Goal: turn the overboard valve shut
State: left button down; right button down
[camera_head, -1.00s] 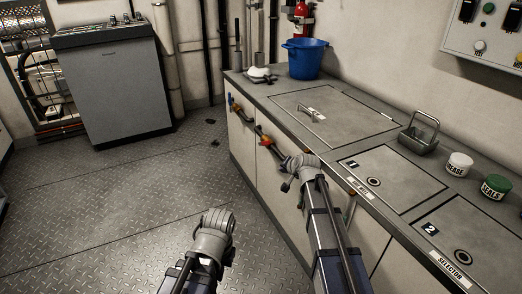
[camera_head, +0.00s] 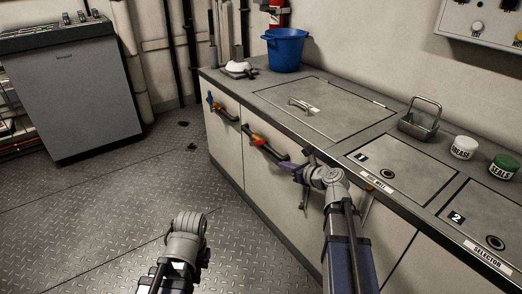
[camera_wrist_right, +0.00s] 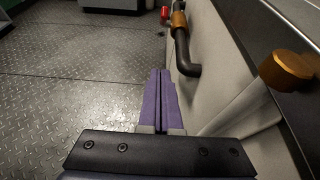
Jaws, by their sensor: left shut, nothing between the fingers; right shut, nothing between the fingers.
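Several small valves sit along the bench front; no label names the overboard one. One has a red handle (camera_head: 247,130), an orange body and a black bent pipe (camera_head: 275,152). In the right wrist view its pipe (camera_wrist_right: 185,50) lies ahead of the fingertips. Further left is a valve with a blue handle (camera_head: 210,99). A green handle (camera_head: 305,197) hangs below my right wrist. My right gripper (camera_head: 283,165) has purple fingers, shut and empty, close to the black pipe's near end; contact is unclear. My left arm is low over the floor, its fingers hidden.
The bench top (camera_head: 330,145) overhangs the valves. An orange round part (camera_wrist_right: 287,70) is close on the right in the wrist view, under the bench edge. A blue bucket (camera_head: 286,50) and a metal basket (camera_head: 420,122) stand on top. The floor (camera_head: 90,220) left is clear.

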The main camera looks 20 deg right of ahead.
aim_at(258, 142)
jog(key=shift+w+a+f, duration=0.1)
jog(key=shift+w+a, duration=0.55)
jog(key=shift+w, duration=1.2)
jog(key=shift+w+a, duration=0.65)
jog(key=shift+w, duration=1.15)
jog(key=shift+w+a+f, duration=0.1)
jog(key=shift+w+a, duration=0.55)
jog(key=shift+w, duration=1.2)
